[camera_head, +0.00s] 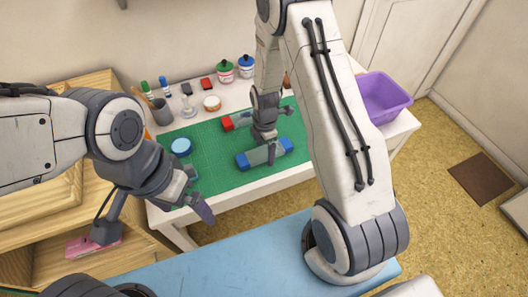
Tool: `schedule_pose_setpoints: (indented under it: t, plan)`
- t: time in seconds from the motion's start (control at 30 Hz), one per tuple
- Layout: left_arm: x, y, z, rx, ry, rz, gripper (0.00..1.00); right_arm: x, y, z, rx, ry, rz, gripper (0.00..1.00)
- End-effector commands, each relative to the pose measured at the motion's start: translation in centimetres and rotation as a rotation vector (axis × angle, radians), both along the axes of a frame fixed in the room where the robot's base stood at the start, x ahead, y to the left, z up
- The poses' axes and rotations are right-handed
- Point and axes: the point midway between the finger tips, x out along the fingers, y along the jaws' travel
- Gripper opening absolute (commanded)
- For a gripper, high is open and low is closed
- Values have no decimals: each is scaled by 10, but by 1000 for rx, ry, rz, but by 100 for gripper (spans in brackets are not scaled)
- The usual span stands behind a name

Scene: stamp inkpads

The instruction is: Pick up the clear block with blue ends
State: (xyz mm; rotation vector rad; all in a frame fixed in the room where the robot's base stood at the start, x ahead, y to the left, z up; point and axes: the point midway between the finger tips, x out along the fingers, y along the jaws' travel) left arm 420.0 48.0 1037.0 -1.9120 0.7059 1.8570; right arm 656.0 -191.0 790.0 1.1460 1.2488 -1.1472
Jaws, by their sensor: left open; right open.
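The clear block with blue ends (243,160) lies on the green cutting mat (222,143), its greyish middle between two blue ends. My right gripper (267,147) is open and points down at the block's middle, with a finger in front of it. I cannot tell whether the fingers touch it. A similar block with a red end (228,124) lies just behind, partly hidden by the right gripper. My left gripper (196,194) is open and empty near the mat's front left edge, apart from the blocks.
A blue round pad (181,146) sits at the mat's left. Ink bottles (225,71), a jar (211,103) and a pen cup (161,112) stand along the back. A purple basin (385,97) is at the right. The mat's front middle is clear.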

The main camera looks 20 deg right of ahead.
Motion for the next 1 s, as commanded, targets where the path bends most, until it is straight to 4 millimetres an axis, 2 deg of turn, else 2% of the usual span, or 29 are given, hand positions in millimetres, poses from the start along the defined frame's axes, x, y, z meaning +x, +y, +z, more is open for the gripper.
schedule_pose_setpoints:
  t: [0.23, 0.27, 0.3, 0.5, 0.83, 1.0]
  plan:
    - [0, 0, 0, 0, 0, 0, 97, 1, 1, -2, 0, -2, 2, 98]
    - [0, 0, 0, 0, 0, 0, 97, 1, 1, -2, 0, -1, 2, 90]
    - [0, 0, 0, 0, 0, 0, 97, 1, 1, -2, 0, -1, 2, 75]
    - [0, 0, 0, 0, 0, 0, 97, 1, 2, -2, 0, -1, 2, 0]
    - [0, 0, 0, 0, 0, 0, 97, 1, 2, 0, 0, -3, 3, 0]
    - [0, 0, -2, 0, 0, 0, 97, 2, 1, 13, -1, -5, 2, 0]
